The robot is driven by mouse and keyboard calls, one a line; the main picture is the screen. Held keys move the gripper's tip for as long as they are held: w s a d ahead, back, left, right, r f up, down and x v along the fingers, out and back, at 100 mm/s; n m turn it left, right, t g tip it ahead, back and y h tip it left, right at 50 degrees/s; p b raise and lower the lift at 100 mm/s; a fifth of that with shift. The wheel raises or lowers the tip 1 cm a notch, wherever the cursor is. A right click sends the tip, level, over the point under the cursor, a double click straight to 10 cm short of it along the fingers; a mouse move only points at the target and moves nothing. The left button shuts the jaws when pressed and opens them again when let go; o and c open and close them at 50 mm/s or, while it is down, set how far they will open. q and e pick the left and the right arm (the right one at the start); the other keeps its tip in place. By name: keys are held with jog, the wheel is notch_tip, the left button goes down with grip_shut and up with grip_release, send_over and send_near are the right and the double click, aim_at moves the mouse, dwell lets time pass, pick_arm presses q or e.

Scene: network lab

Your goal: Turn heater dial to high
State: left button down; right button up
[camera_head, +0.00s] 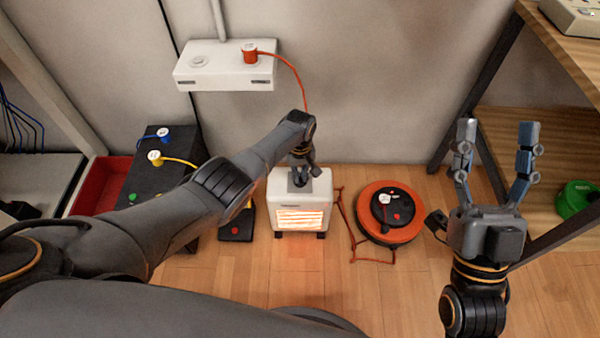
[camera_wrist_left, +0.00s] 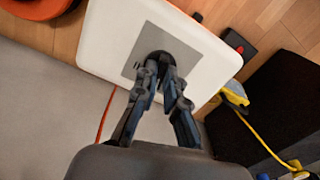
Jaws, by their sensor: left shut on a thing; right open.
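The white heater (camera_head: 284,194) stands on the wooden floor against the wall, its front grille (camera_head: 301,219) glowing orange. Its top (camera_wrist_left: 120,30) fills the upper middle of the left wrist view, with a grey square panel and a dark round dial (camera_wrist_left: 154,62) on it. My left gripper (camera_head: 300,180) is over the heater's top; in the left wrist view its fingers (camera_wrist_left: 160,70) are closed around the dial and partly hide it. The dial's setting and any markings cannot be read. My right gripper (camera_head: 498,140) is open and empty, raised to the right of the heater.
An orange cable reel (camera_head: 377,232) lies on the floor right of the heater. A white wall socket box (camera_head: 224,72) holds an orange plug (camera_head: 250,56). A dark box (camera_head: 160,183) with cables stands left. A wooden shelf unit (camera_head: 520,130) is at right.

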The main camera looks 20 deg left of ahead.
pick_arm(q)
jog(key=m, duration=0.3)
jog(key=shift+m, duration=0.4)
jog(key=m, duration=0.3)
jog(key=shift+m, duration=0.3)
jog(key=m, duration=0.4)
jog(key=shift+m, duration=1.7)
pick_arm(e)
jog(key=shift+w+a+f+g+h, duration=0.1)
jog(key=shift+w+f+g+h, duration=0.3)
jog(key=shift+w+f+g, duration=0.4)
